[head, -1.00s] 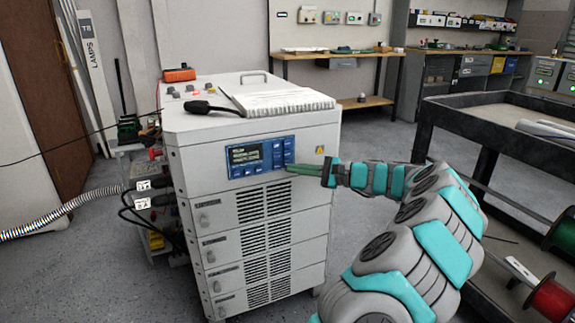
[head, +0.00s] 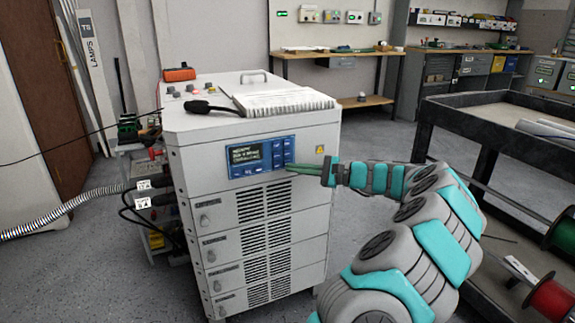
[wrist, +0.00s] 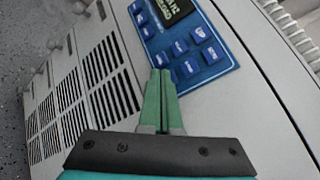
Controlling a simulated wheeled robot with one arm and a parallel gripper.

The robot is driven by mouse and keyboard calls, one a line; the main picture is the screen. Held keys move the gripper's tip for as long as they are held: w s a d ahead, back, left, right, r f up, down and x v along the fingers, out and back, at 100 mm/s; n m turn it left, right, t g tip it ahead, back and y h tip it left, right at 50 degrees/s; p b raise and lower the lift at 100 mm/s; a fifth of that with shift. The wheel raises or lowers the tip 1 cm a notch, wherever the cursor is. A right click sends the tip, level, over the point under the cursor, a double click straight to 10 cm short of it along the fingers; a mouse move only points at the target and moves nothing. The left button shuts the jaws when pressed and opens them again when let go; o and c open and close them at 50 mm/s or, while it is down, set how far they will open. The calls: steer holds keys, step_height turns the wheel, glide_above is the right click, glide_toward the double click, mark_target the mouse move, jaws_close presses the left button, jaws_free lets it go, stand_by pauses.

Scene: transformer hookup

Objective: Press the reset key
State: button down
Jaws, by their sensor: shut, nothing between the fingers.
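The blue control panel (head: 262,157) is on the upper front of a white cabinet (head: 250,200). It has a dark display (head: 245,155) with several lines of text too small to read surely. Several blue keys (wrist: 199,32) show in the wrist view, with labels too blurred to tell which is reset. My gripper (head: 290,168) is shut and empty, its green fingers pointing at the panel's lower right part. In the wrist view the fingertips (wrist: 162,72) overlap the key area and hide part of it. I cannot tell whether they touch a key.
An open notebook (head: 285,101) and a black handheld item (head: 208,107) lie on the cabinet top. A corrugated hose (head: 60,227) runs in from the left. Floor is free right of the cabinet.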

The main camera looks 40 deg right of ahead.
steer(key=shift+s+a, duration=0.15)
steer(key=shift+s, duration=0.35)
steer(key=shift+s, duration=0.1)
steer(key=s, duration=0.2)
steer(key=s+a+b, duration=0.1)
steer(key=s, duration=0.1)
steer(key=shift+s+a, duration=0.1)
steer(key=shift+s, duration=0.25)
